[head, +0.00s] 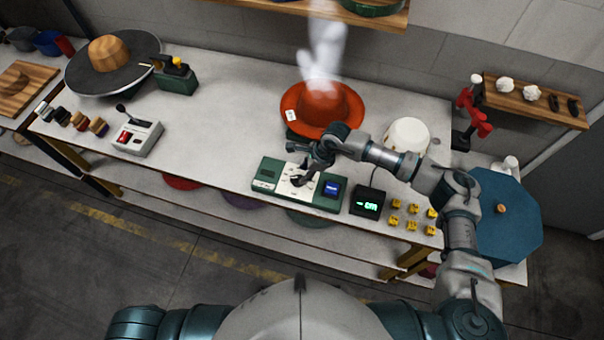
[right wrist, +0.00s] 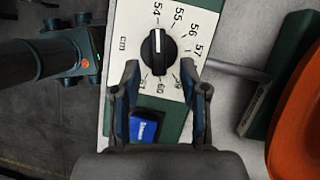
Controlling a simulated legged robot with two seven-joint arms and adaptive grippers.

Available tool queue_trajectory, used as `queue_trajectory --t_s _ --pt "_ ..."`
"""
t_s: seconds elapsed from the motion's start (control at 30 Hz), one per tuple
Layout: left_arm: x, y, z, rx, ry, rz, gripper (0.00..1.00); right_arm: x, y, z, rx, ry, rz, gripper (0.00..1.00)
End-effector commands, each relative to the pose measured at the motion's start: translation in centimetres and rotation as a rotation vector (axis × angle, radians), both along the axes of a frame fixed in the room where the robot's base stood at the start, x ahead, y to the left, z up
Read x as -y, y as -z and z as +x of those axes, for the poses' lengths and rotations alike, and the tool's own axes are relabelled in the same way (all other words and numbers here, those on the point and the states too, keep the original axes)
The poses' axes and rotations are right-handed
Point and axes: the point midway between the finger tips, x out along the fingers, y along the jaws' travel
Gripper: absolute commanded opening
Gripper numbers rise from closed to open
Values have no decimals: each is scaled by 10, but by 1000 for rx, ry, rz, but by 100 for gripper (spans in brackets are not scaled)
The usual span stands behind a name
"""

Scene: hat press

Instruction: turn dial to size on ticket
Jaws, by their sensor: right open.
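The black dial (right wrist: 157,56) sits on a white plate on the green console (head: 333,203). Numbers from 54 to 61 ring it. A white line runs along its knob, roughly upright in the right wrist view; I cannot tell which end is the pointer. My right gripper (right wrist: 160,76) is open, its fingers on either side of the dial's lower edge, not closed on it. In the head view the right gripper (head: 301,176) is over the console and hides most of the dial. The ticket (head: 291,116) is a white tag on the orange hat (head: 322,108); its writing is too small to read.
A blue button (right wrist: 146,126) is beside the dial. A black display (head: 367,203) reads a dash and "cm". Yellow blocks (head: 411,216) lie right of it. Steam rises above the hat. A white hat form (head: 407,136) stands behind my arm.

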Motion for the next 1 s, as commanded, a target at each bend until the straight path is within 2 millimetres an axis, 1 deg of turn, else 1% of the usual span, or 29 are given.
queue_trajectory --t_s 0.07,0.2,0.37,0.53,0.57,0.6,0.67,0.7,0.73,1.0 --pt "0 -2 3 4 0 -1 40 -5 11 0 -3 0 0 44" --pt "0 -2 -5 -8 0 1 40 -9 23 1 -2 1 0 44" --pt "-1 -2 -18 -26 0 3 40 -11 27 1 0 1 0 44" --pt "-1 -2 -20 -29 0 3 40 -11 27 1 -1 1 0 44" --pt "-1 -2 -19 -29 0 3 40 -11 27 1 -1 1 0 39" --pt "-1 -2 -19 -29 0 3 40 -11 27 1 -1 1 0 29" --pt "-1 -2 -18 -28 0 3 40 -11 27 1 -1 1 0 14" --pt "-1 -2 -18 -26 0 3 40 -11 27 1 -1 1 0 4" --pt "-1 -2 -17 -26 0 3 40 -11 27 1 -1 1 0 0" --pt "-1 -2 -15 -23 0 3 40 -10 29 2 -3 3 -2 0"
